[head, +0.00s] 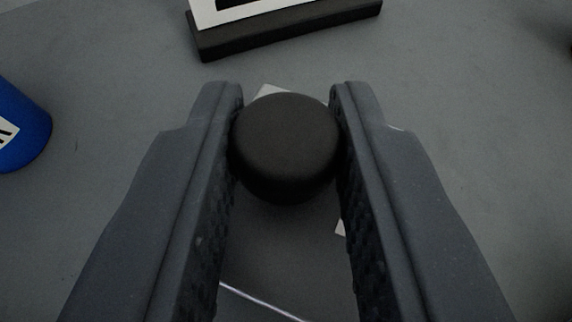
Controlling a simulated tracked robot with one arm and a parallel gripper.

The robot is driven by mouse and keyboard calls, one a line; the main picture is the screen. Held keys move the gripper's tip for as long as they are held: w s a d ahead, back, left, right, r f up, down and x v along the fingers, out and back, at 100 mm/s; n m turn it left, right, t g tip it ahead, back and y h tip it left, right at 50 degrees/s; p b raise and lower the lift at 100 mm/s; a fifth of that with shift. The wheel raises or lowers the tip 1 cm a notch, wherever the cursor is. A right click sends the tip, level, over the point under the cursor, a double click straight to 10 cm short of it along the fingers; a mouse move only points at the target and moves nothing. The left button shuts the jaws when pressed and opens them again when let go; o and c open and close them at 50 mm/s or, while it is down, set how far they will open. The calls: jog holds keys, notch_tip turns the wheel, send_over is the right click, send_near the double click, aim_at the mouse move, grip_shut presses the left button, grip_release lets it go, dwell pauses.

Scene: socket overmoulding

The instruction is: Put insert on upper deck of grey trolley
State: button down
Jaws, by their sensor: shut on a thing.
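A dark, round, black piece (286,145), which looks like the insert, sits between the two fingers of my gripper (287,140) in the head view. Both fingers touch its sides, and my gripper is shut on it. Its rounded end faces the camera; its far side is hidden. Below and behind it lies a grey surface (480,130). I cannot tell how far the piece is above that surface, or whether the surface belongs to the grey trolley.
A dark block (290,32) holding a white card with a black mark (215,10) stands at the top. A blue rounded object (25,125) with a white label is at the left edge. White patches show partly behind the held piece. The grey surface at right is mostly clear.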

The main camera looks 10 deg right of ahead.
jog(key=c, duration=1.2)
grip_release()
jog(key=shift+r, duration=0.1)
jog(key=p+v, duration=0.1)
jog(key=v, duration=1.1)
